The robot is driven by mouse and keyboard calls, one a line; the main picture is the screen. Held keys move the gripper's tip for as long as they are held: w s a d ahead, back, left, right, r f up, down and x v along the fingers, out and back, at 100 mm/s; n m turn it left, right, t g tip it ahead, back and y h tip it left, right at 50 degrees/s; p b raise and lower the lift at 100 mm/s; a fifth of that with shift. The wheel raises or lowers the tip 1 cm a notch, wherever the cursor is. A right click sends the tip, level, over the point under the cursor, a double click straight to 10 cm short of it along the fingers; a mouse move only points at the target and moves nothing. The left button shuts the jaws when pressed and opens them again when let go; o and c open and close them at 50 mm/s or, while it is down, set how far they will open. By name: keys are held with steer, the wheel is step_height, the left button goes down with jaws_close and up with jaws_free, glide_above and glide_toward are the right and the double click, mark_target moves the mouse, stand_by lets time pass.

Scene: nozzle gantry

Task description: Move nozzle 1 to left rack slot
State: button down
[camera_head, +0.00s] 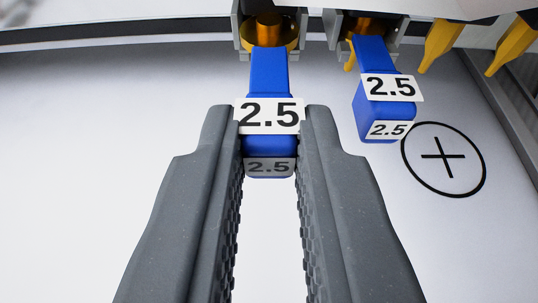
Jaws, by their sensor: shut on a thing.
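A blue nozzle block labelled 2.5 (269,72) is near the top middle, with a brass-coloured round part behind it in a grey holder (240,30). My gripper (269,135) is shut on this blue nozzle, with one grey finger on each side of its labelled front end. No nozzle number 1 is readable, so I cannot tell if this is nozzle 1. A second blue nozzle labelled 2.5 (372,58) sits to the right in its own grey holder (336,28), clear of my fingers. Which holder is the left rack slot cannot be told.
Two yellow pointed parts (440,45) hang at the upper right. A white surface lies below, with a black circled plus mark (443,160) on it. A grey frame edge (500,90) runs down the right side. The left side is free.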

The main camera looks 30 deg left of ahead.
steer(key=shift+s+d, duration=0.7)
steer(key=shift+s, duration=0.35)
steer(key=shift+s+d, duration=0.7)
steer(key=shift+s, duration=0.3)
